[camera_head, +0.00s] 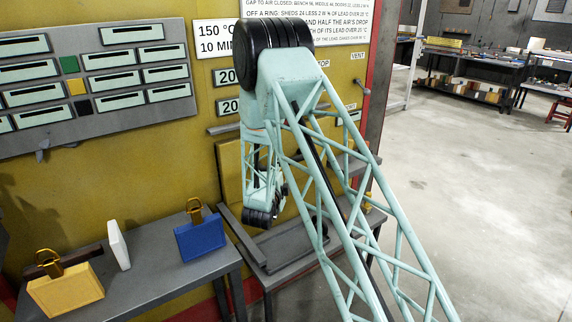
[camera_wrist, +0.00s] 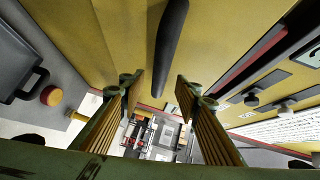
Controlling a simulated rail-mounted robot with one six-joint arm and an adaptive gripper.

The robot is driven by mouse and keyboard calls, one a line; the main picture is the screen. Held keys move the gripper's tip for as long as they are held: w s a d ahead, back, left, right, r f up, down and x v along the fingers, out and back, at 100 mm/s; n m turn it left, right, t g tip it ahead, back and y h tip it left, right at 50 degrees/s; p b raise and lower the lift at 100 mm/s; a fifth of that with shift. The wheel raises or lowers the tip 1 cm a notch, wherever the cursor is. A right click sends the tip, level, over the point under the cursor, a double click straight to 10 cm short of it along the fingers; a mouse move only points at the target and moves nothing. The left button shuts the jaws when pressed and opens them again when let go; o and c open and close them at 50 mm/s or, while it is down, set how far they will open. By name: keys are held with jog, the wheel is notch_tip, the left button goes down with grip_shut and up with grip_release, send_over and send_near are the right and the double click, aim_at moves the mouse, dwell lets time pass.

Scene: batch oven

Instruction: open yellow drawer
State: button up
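A yellow front (camera_wrist: 125,35) with a long dark bar handle (camera_wrist: 172,45) fills the upper middle of the wrist view. I take it for the yellow drawer. My gripper (camera_wrist: 158,88) is open, its two green fingers apart on either side of the handle's lower end. Nothing is held. I cannot tell whether the handle lies between the fingers in depth or just beyond them. In the head view my arm covers much of the yellow oven front (camera_head: 232,165), and the fingers cannot be made out there.
A grey bench at left holds a yellow block with a handle (camera_head: 65,290), a white tile (camera_head: 118,245) and a blue block with a handle (camera_head: 200,240). A grey slotted panel (camera_head: 60,133) is on the wall above. Open floor (camera_head: 480,210) lies to the right.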

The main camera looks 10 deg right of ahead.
jog(key=shift+x, duration=3.35)
grip_shut()
